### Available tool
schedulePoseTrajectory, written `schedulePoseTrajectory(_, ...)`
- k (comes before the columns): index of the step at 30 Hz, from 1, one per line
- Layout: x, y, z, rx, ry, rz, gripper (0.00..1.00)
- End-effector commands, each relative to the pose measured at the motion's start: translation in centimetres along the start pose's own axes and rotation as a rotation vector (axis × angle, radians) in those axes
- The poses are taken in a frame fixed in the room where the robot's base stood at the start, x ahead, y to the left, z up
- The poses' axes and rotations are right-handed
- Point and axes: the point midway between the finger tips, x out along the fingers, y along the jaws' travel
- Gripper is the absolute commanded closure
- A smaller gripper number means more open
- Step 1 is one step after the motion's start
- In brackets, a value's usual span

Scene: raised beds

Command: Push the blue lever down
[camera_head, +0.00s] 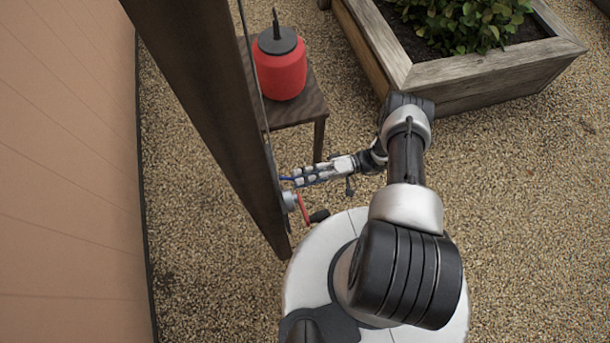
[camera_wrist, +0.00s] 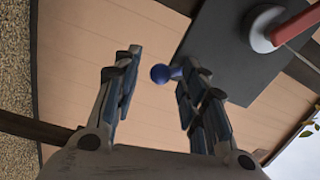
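The blue lever shows in the wrist view as a round blue knob (camera_wrist: 160,74) on a short stem. The stem runs behind the right finger towards a dark plate (camera_wrist: 228,45). In the head view only a small blue bit of the lever (camera_head: 286,179) shows beside the post. My gripper (camera_wrist: 163,62) is open, its fingers well apart. The knob appears between the fingertips, close to the right finger; I cannot tell if they touch. In the head view my gripper (camera_head: 298,177) points left at the post, right at the lever.
A red crank (camera_head: 303,207) with a black grip sits on a grey hub just below my gripper; it also shows in the wrist view (camera_wrist: 292,27). A dark wooden post (camera_head: 215,100) stands left. A small table holds a red canister (camera_head: 280,72). A planter (camera_head: 480,75) is at upper right.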

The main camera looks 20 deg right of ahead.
Motion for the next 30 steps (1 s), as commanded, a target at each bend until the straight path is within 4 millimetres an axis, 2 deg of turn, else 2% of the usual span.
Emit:
schedulePoseTrajectory(4,-0.5,0.0,-0.1,-0.002,0.002,0.001,0.61)
schedulePoseTrajectory(7,-1.8,0.1,-0.1,-0.003,0.003,0.002,0.61)
schedulePoseTrajectory(18,-9.6,0.1,0.0,-0.003,0.003,0.002,0.61)
schedulePoseTrajectory(24,-11.5,0.1,0.0,-0.001,0.001,-0.001,0.61)
schedulePoseTrajectory(30,-12.0,0.0,0.0,0.000,0.000,-0.001,0.61)
